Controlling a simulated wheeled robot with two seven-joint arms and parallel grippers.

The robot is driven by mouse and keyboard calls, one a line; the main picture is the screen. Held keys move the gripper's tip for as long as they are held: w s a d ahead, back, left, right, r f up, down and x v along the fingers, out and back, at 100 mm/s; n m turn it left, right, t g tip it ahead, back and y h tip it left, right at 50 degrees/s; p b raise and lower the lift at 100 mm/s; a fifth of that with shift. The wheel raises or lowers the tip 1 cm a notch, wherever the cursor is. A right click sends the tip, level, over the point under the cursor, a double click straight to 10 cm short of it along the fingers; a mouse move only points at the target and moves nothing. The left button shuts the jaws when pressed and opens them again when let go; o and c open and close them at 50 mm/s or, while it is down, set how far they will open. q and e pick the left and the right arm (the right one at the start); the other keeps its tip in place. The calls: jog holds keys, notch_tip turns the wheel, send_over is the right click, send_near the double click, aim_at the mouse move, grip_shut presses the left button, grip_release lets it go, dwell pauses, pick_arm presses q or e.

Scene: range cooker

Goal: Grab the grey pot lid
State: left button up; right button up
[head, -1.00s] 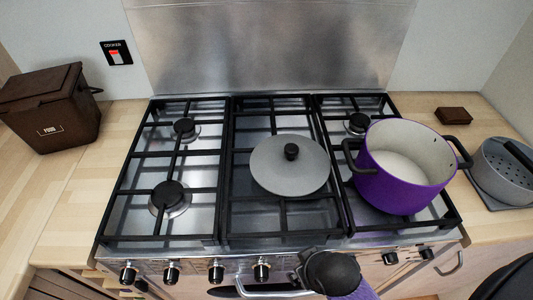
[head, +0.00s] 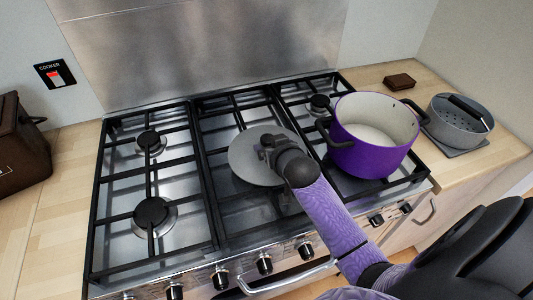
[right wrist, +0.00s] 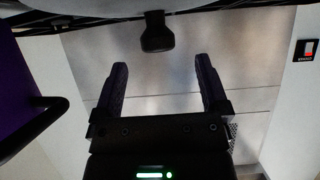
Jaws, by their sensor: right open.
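The grey pot lid (head: 246,161) lies flat on the middle grate of the hob, left of the purple pot (head: 371,147). My right gripper (head: 269,143) is over the lid in the head view and hides its knob and part of its right side. In the right wrist view, which looks upside down, the black lid knob (right wrist: 157,32) hangs from the top, just beyond the open fingertips (right wrist: 160,64) and roughly centred between them. The fingers are empty and apart from the knob. My left gripper is not in view.
The purple pot stands close to the right of my right forearm, its handle also showing in the right wrist view (right wrist: 42,128). A grey perforated pan (head: 460,123) and a small brown block (head: 399,81) are on the right worktop. A brown bin (head: 20,145) is at the left.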

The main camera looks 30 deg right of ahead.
jog(key=b+x, duration=0.1)
jog(key=x, duration=0.2)
jog(key=shift+w+d+f, duration=0.2)
jog(key=shift+w+f, duration=0.05)
jog(key=shift+w, duration=0.05)
jog(key=shift+r, duration=0.1)
grip_shut()
dwell(1.0)
